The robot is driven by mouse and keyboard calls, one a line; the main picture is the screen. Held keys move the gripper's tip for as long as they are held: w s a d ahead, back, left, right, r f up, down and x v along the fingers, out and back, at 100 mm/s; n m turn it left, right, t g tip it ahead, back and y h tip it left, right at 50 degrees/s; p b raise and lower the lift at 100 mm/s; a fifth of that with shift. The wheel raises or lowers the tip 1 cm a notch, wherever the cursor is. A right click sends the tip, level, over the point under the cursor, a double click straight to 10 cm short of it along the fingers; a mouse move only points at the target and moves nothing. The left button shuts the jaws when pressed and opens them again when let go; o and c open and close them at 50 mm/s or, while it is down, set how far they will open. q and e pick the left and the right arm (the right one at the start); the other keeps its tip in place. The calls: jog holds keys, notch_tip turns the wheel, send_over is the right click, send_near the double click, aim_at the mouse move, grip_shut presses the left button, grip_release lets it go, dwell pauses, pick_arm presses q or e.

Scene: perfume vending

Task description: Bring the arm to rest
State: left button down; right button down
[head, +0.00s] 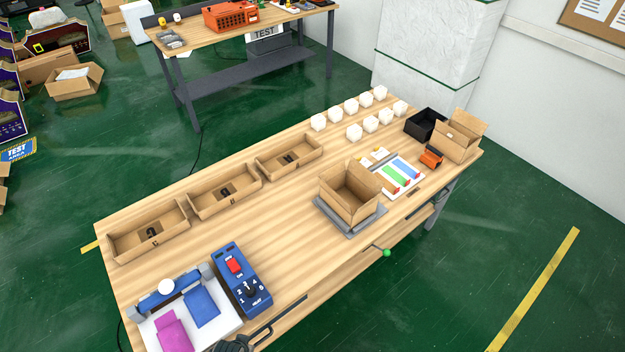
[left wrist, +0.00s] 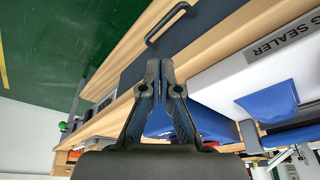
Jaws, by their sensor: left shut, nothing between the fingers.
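My left gripper (left wrist: 160,68) is shut and empty in the left wrist view, its two dark fingertips together. It is in front of the wooden workbench's edge, near a dark drawer front with a handle (left wrist: 166,22). In the head view a dark part of my left gripper (head: 236,344) shows at the bottom edge, beside the sealer's front corner. The rest of that arm is out of the picture. My right gripper is in neither view.
The workbench (head: 290,225) holds a sealer (head: 196,322) with a blue control box (head: 242,277), cardboard trays (head: 222,192), an open carton (head: 350,192) and several white blocks (head: 366,108). A green-tipped lever (head: 387,253) juts from the front edge. The floor in front is clear.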

pick_arm(q)
jog(key=s+f+g+b, duration=0.1)
jog(key=s+f+b, duration=0.15)
jog(key=f, duration=1.05)
jog(key=s+f+b, duration=0.2)
jog(key=s+f, duration=0.2)
jog(key=f, duration=1)
jog(key=s+a+f+g+b, duration=0.1)
jog(key=s+a+f+b, duration=0.2)
jog(key=s+f, duration=1.1)
jog(key=shift+s+a, duration=0.15)
jog(key=shift+f, duration=0.1)
